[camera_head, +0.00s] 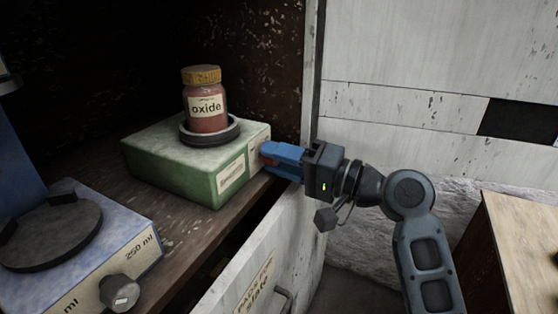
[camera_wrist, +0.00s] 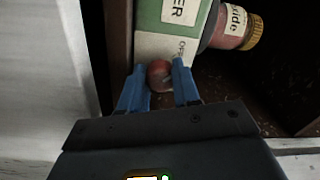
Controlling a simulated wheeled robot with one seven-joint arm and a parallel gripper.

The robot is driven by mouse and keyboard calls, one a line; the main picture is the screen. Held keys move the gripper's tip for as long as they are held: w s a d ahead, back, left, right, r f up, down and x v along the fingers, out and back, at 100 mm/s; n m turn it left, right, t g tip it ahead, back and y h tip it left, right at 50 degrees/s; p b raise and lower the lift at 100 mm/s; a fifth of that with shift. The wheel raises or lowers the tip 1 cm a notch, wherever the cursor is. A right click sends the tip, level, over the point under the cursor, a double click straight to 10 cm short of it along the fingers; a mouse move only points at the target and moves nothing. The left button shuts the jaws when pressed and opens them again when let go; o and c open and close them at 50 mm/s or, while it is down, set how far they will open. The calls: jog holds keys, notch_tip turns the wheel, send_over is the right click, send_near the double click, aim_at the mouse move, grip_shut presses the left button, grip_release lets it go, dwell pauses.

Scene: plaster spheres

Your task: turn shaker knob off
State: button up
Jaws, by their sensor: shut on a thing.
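The shaker (camera_head: 165,172) is a green box with a pale label, standing on the wooden shelf. A red jar marked "oxide" with a yellow lid (camera_head: 206,113) stands upright in the dark ring on its top. The shaker knob (camera_wrist: 158,75) is round and red, on the shaker's pale end panel beside printed letters. My gripper (camera_head: 268,155) reaches in from the right at that end. Its blue fingers are shut on the knob, one on each side, in the wrist view (camera_wrist: 159,72). The fingers hide most of the knob in the head view.
A blue device (camera_head: 100,262) with a dark round plate and a grey knob stands at the front left. A pale drawer front (camera_head: 262,262) with a handle lies below the shelf. A grey-white wall (camera_head: 430,50) is behind my arm. A wooden surface (camera_head: 515,240) is at right.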

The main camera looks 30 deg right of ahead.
jog(key=o, duration=1.1)
jog(key=shift+c, duration=0.2)
jog(key=shift+f, duration=0.1)
